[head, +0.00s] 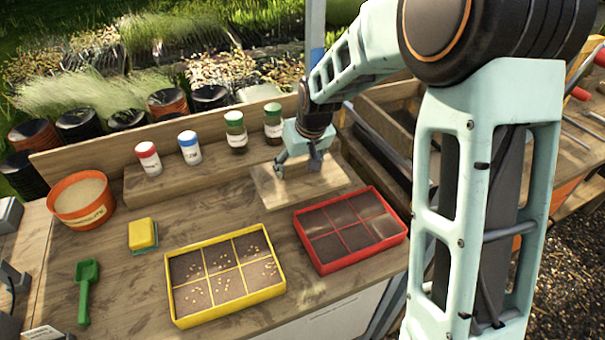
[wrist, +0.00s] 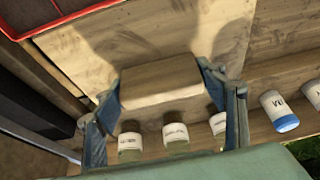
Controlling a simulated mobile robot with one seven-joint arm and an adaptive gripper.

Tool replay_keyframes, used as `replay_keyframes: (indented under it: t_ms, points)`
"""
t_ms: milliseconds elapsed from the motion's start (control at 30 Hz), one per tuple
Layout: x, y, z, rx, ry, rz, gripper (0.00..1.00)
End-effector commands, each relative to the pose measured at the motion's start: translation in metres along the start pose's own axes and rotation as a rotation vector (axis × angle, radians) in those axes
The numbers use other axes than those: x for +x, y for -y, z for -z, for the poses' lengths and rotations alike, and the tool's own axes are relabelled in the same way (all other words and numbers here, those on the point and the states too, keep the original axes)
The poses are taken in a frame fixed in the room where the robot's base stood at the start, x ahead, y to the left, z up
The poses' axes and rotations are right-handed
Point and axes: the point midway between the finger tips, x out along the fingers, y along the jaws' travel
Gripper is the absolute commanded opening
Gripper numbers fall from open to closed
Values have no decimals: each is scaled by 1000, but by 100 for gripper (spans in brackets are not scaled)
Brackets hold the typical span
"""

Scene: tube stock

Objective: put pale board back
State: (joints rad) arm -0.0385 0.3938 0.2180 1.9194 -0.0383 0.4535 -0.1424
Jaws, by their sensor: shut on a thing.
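The pale board (head: 325,183) lies at the right end of the bench, in front of the raised wooden shelf (head: 205,175). It looks flat, but I cannot tell whether it touches the bench. My gripper (head: 297,168) is over its back part, pointing down. In the wrist view the board (wrist: 95,45) fills the upper middle, and my gripper's fingers (wrist: 165,90) are shut on a pale raised block (wrist: 160,80), apparently part of the board. The fingers hide the block's sides.
Red-, blue- and green-capped bottles (head: 236,132) stand on the shelf, some close to my gripper. A red-rimmed tray (head: 350,262) lies just in front of the board, a yellow tray (head: 228,318) further left. An orange pot (head: 82,212), sponge (head: 142,233) and green scoop (head: 86,285) are at left.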

Motion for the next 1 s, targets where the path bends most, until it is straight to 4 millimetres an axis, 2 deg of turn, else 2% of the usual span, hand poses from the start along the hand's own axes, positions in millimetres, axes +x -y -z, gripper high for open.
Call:
replay_keyframes:
  t_ms: [67,200,400,700,900,1000]
  points:
    - [11,-9,10,4,0,0,41]
    - [38,-19,14,3,3,0,41]
    - [66,-29,22,2,0,-1,41]
    - [83,-36,25,2,-1,-1,41]
    - [108,-34,14,1,0,0,41]
    - [110,-35,14,1,-3,-1,41]
